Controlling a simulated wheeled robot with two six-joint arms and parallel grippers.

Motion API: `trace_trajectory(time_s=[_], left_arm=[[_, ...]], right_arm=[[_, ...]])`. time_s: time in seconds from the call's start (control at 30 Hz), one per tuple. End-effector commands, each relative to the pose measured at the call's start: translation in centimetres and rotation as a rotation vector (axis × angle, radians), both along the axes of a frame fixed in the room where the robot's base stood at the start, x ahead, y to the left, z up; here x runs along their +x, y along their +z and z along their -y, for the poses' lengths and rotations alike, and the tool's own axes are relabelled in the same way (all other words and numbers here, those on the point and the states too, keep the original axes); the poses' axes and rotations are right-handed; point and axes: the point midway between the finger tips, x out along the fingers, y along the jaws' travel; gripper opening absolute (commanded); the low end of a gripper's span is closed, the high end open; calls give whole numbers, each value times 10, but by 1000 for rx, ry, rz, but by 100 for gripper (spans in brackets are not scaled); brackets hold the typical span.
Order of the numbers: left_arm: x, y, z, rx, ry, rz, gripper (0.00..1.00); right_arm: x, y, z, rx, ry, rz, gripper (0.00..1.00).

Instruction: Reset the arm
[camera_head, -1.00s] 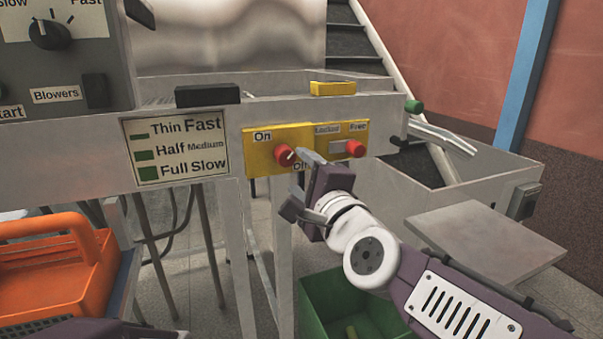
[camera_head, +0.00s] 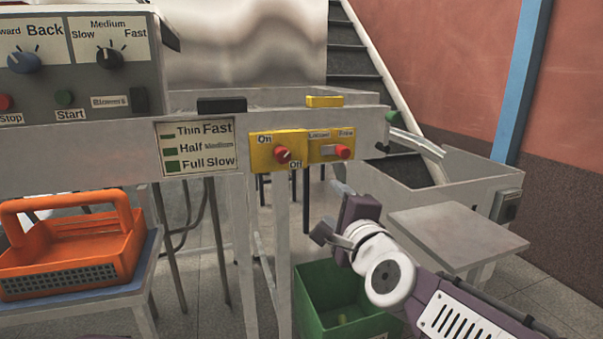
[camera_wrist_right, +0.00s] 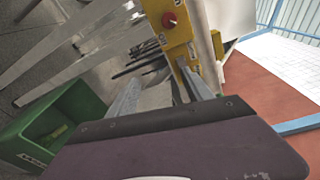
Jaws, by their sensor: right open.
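My right gripper (camera_head: 330,207) is open and empty in the head view. It hangs in front of the machine's frame, below and to the right of the yellow panel (camera_head: 262,160) and clear of it. My left gripper is not in view.
A green bin (camera_head: 318,301) stands on the floor below my right gripper. An orange basket (camera_head: 135,243) sits on a stool at left. The control box (camera_head: 75,82) with dials is at upper left.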

Motion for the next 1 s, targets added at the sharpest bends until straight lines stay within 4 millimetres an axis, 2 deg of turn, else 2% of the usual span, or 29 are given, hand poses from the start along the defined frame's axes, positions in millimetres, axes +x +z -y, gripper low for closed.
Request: trace_trajectory(time_s=[0.17, 0.27, 0.37, 0.43, 0.53, 0.6, 0.7, 0.8, 0.9, 0.97, 1.0], left_arm=[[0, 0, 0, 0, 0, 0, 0], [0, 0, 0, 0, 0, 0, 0], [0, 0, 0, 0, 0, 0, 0], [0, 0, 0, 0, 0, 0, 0], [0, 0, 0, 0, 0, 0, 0], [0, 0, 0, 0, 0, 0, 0], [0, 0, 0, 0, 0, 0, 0], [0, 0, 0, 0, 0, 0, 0], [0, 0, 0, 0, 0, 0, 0], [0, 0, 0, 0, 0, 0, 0], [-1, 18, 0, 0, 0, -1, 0]], right_arm=[[13, -52, 25, -81, -45, -100, 59], [15, -92, 39, -166, -48, -182, 59], [10, -142, 53, -290, -26, -288, 59], [0, -183, 65, -403, 13, -380, 59], [-31, -253, 82, -612, 133, -548, 59], [-61, -296, 92, -756, 254, -656, 59], [-108, -342, 101, -935, 456, -778, 59], [-155, -372, 107, -1095, 690, -855, 59], [-201, -390, 112, -1262, 972, -878, 59], [-217, -392, 115, -1356, 1136, -849, 59], [-217, -373, 115, -1379, 1164, -826, 59]])
